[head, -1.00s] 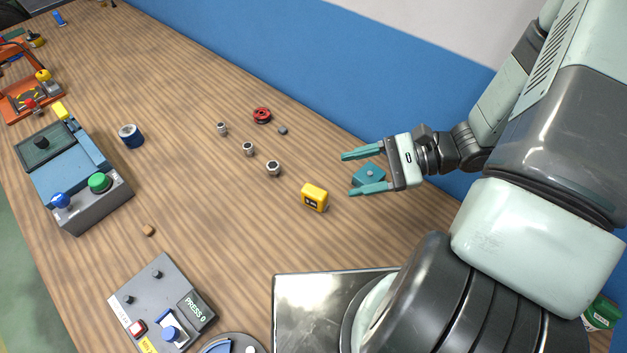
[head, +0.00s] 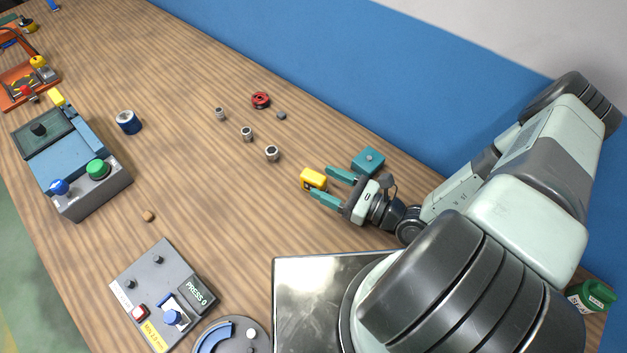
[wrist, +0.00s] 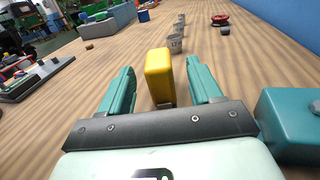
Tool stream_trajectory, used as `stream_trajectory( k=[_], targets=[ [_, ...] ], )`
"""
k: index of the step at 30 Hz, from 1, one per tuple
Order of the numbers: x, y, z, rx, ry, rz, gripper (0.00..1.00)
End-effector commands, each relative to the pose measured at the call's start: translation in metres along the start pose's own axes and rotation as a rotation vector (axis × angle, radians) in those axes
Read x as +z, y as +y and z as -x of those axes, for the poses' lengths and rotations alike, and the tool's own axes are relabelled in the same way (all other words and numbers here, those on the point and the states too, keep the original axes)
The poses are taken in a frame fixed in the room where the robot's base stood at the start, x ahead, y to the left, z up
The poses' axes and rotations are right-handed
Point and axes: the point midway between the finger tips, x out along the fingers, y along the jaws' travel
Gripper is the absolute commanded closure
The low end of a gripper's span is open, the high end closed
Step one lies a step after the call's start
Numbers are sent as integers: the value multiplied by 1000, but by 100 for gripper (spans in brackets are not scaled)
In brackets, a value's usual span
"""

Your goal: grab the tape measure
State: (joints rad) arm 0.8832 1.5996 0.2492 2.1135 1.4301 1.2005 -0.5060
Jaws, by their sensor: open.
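The yellow tape measure (head: 313,179) stands on the wooden table in the head view, right at the tips of my gripper (head: 326,184). In the wrist view the tape measure (wrist: 159,75) is upright between the two teal fingers of my gripper (wrist: 161,82), towards their far ends. The gripper is open, with a visible gap on each side of the tape measure. Its lower part and base are partly hidden by the near side of the gripper in the wrist view.
A teal block (head: 368,160) stands close beside the gripper, towards the blue wall. Several metal sockets (head: 272,153), a red spool (head: 261,100) and a small dark piece (head: 281,116) lie beyond. A grey control box (head: 163,296) stands front left.

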Motion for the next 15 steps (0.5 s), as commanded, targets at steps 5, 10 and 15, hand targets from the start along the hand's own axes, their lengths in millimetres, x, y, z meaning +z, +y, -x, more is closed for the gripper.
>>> stream_trajectory(
  k=[5,10,15],
  targets=[
    [0,1,-13,3,1,0,36],
    [3,2,-39,4,-1,0,36],
    [3,2,-57,4,2,-1,36]
  ],
)
